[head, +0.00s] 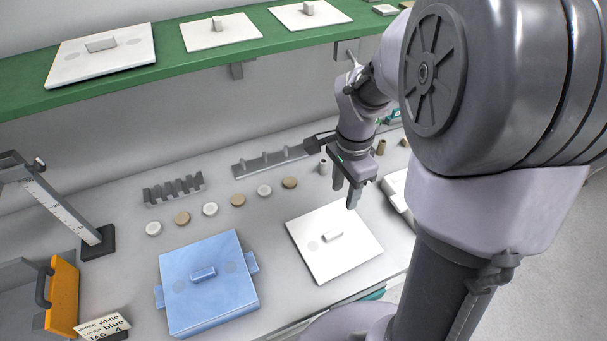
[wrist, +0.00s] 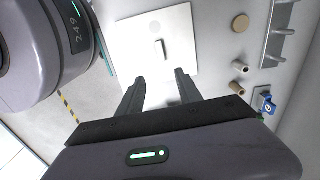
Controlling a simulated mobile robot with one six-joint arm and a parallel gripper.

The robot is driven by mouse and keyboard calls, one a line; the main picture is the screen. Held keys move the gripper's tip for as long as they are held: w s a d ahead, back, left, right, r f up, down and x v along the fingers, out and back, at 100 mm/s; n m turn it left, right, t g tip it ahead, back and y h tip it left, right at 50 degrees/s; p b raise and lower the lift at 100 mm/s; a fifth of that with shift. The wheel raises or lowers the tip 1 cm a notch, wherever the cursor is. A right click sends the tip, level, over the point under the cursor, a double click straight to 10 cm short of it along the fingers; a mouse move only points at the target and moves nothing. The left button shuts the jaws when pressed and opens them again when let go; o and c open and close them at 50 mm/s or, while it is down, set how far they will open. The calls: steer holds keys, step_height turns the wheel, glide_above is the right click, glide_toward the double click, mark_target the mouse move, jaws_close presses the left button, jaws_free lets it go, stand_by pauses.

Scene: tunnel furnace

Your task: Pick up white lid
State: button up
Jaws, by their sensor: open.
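A white lid (head: 318,258), a flat square plate with a small raised handle (head: 333,236) at its middle, lies on the bench at centre right in the head view. The lid also shows in the wrist view (wrist: 180,30), ahead of the fingers, with its handle (wrist: 161,48) as a short bar. My gripper (head: 345,195) is open and empty, above the bench near the lid's far right corner. Nothing is between the fingers.
A blue lidded box (head: 240,292) stands left of the lid. Round discs (head: 238,200) and grey racks (head: 270,160) lie behind. More white lids (head: 75,68) rest on a green shelf (head: 170,50) above. A sign (head: 104,325) and orange-sided item (head: 63,295) stand front left.

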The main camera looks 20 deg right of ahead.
steer(key=b, duration=0.5)
glide_above(334, 233)
steer(key=f, duration=1.2)
steer(key=shift+s+d, duration=0.1)
steer(key=shift+d, duration=0.25)
steer(key=f, duration=0.2)
steer(key=f+b, duration=0.2)
steer(key=f, duration=0.1)
steer(key=shift+a+f, duration=0.3)
steer(key=shift+a, duration=0.05)
steer(key=shift+r, duration=0.15)
steer(key=shift+c, duration=0.6)
jaws_close()
